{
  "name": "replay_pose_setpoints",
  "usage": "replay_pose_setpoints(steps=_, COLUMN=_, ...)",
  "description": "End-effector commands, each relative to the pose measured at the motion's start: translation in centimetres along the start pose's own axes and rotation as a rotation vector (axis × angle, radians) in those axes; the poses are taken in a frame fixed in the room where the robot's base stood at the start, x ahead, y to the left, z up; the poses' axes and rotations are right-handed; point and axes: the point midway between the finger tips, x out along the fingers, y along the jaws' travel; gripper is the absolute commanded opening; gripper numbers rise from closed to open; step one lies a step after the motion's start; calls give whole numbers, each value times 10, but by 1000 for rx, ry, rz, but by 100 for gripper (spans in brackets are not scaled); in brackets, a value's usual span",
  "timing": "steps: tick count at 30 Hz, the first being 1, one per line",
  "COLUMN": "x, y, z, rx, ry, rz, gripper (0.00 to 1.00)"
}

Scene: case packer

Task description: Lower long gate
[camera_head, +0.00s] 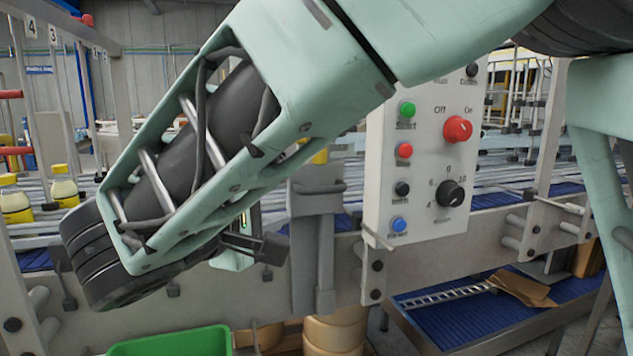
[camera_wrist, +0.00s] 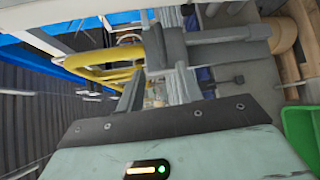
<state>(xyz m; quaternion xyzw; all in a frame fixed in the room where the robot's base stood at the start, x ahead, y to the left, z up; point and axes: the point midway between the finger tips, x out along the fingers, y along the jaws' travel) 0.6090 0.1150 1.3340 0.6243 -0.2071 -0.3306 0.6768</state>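My gripper (camera_wrist: 157,88) shows in the wrist view with its two grey fingers apart and a gap between them. In the head view my gripper (camera_head: 262,246) is partly behind my forearm, in front of the machine's side rail. A grey upright bracket with a crosspiece (camera_head: 317,190) stands just right of it. I cannot tell for sure whether this is the long gate. In the wrist view a grey block with a side bar (camera_wrist: 228,36) lies just beyond the fingertips. I cannot tell whether the fingers touch it.
A control panel (camera_head: 422,160) with buttons and a red knob stands right of my gripper. A green bin (camera_head: 172,343) is below. Yellow-capped jars (camera_head: 64,187) stand on the conveyor at left. A lower blue conveyor (camera_head: 470,318) holds cardboard. Yellow bars (camera_wrist: 105,58) cross the wrist view.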

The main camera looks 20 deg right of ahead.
Motion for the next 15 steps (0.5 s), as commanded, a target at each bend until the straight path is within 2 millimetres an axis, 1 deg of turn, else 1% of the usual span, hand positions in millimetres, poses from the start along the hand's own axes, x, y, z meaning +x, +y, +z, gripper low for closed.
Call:
replay_pose_setpoints(steps=5, x=29, y=2, z=2, rx=-4, ry=-6, rz=-2, gripper=36)
replay_pose_setpoints(steps=15, x=100, y=2, z=2, rx=-6, ry=-6, rz=-4, gripper=36)
